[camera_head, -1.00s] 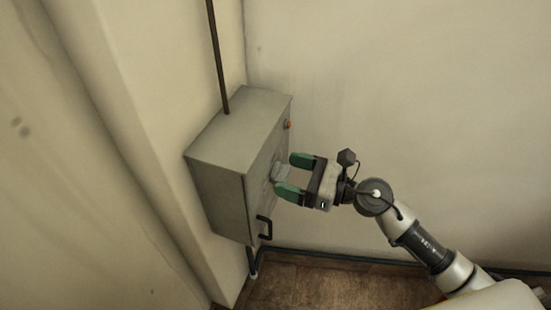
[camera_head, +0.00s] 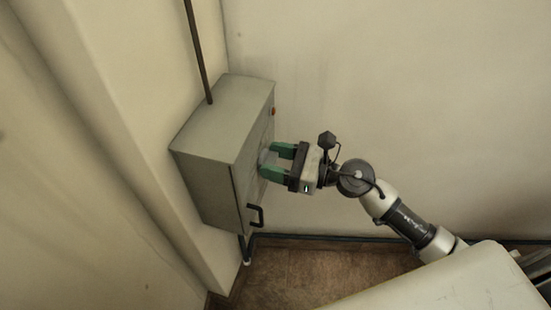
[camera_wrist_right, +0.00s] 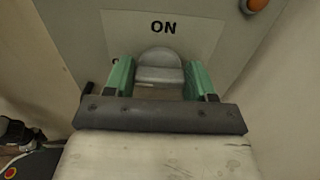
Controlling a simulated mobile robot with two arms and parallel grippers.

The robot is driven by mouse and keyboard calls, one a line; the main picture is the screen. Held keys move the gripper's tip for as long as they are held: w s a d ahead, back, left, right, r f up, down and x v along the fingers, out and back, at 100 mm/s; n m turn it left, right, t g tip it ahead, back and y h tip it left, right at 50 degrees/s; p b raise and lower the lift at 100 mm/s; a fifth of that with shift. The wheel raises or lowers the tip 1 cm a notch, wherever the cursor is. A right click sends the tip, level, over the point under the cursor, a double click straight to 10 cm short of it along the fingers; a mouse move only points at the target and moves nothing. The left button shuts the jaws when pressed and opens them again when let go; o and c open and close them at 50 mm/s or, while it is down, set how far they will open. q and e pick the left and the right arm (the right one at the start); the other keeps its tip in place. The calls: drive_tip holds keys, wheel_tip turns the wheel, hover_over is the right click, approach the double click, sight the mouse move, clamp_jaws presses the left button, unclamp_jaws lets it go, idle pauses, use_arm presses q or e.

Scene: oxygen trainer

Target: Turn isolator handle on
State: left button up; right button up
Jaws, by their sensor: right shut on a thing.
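The grey isolator handle (camera_wrist_right: 158,58) sits on the front of a grey metal box (camera_head: 213,140) on the wall. In the right wrist view it lies under the black word "ON" on a pale label (camera_wrist_right: 195,28). My right gripper (camera_head: 268,161) reaches the box front from the right, its green fingers on either side of the handle and shut on it. The gripper partly hides the label's lower part, where only a bit of a letter shows at the left. My left gripper is not in view.
An orange-red button (camera_head: 272,111) is on the box front near its top far corner. A black door grip (camera_head: 256,215) sticks out low on the box. A dark conduit (camera_head: 197,50) rises from the box top. Walls stand close behind and beside it.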

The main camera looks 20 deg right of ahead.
drive_tip(key=m+p, duration=0.2)
drive_tip(key=m, duration=0.1)
drive_tip(key=shift+w+r+m+p, duration=0.1)
drive_tip(key=shift+r+m+p, duration=0.1)
drive_tip(key=shift+m+p, duration=0.15)
drive_tip(key=m+p, duration=0.3)
drive_tip(key=m, duration=0.2)
drive_tip(key=shift+w+d+m, duration=0.1)
drive_tip(key=shift+m, duration=0.15)
drive_tip(key=m+p, duration=0.3)
drive_tip(key=m, duration=0.2)
drive_tip(key=shift+f+p, duration=0.2)
drive_tip(key=shift+p, duration=0.15)
drive_tip(key=shift+f+m+p, duration=0.15)
drive_tip(key=shift+m+p, duration=0.65)
drive_tip(key=shift+m, duration=0.9)
drive_tip(key=shift+f, duration=0.1)
drive_tip(key=o, duration=0.9)
